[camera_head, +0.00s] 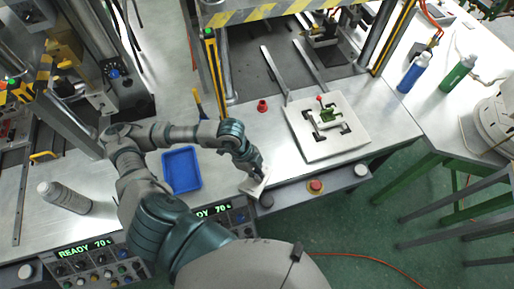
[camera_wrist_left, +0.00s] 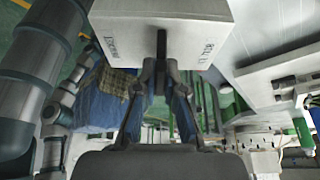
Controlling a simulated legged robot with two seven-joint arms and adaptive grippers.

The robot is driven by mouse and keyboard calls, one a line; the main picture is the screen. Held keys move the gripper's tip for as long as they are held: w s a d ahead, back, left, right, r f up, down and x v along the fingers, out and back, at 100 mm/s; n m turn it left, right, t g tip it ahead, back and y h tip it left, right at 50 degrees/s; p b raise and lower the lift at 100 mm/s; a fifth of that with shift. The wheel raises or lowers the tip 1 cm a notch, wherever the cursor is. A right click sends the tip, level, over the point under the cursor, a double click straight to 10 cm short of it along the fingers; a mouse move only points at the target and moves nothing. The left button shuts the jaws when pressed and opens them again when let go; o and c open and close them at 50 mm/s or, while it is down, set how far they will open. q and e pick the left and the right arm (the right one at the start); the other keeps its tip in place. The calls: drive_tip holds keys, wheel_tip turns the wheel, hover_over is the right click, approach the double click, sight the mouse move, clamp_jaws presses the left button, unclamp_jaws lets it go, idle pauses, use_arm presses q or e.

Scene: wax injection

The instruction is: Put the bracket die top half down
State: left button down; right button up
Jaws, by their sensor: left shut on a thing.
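My left gripper (camera_head: 256,172) is shut on the bracket die top half (camera_head: 254,188), a pale block at the front edge of the metal table. In the left wrist view, the gripper (camera_wrist_left: 160,72) pinches a dark tab on the pale block (camera_wrist_left: 205,32), which has dark lettering on its face. In the head view, the gripper covers part of the block, and I cannot tell whether it touches the table. To its right, a white square plate (camera_head: 350,145) carries a pale die part with a green piece (camera_head: 327,115) and a red knob. My right gripper is not in view.
A blue tray (camera_head: 181,170) lies left of my gripper. A small red part (camera_head: 262,106) stands on the table behind it. A red button (camera_head: 316,186) is on the front edge. The press frame with yellow-black stripes rises behind. Blue (camera_head: 413,72) and green (camera_head: 458,72) bottles stand right.

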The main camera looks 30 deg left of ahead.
use_arm(q)
drive_tip(key=shift+w+a+f+p, duration=0.25)
drive_tip(key=shift+w+a+f, duration=0.75)
drive_tip(key=shift+w, duration=1.05)
drive_tip(key=shift+w+a+f+p, duration=0.3)
drive_tip(key=shift+w+a+f, duration=0.3)
drive_tip(key=shift+w+a, duration=1.05)
drive_tip(key=shift+w+a+f+p, duration=0.25)
drive_tip(key=shift+w+a+f, duration=0.55)
drive_tip(key=shift+w, duration=1.65)
drive_tip(key=c, duration=1.3)
unclamp_jaws()
drive_tip(key=shift+d, duration=0.1)
drive_tip(key=shift+o, duration=0.2)
drive_tip(key=v, duration=1.2)
drive_tip(key=shift+b, duration=0.3)
drive_tip(key=shift+s+f, duration=0.1)
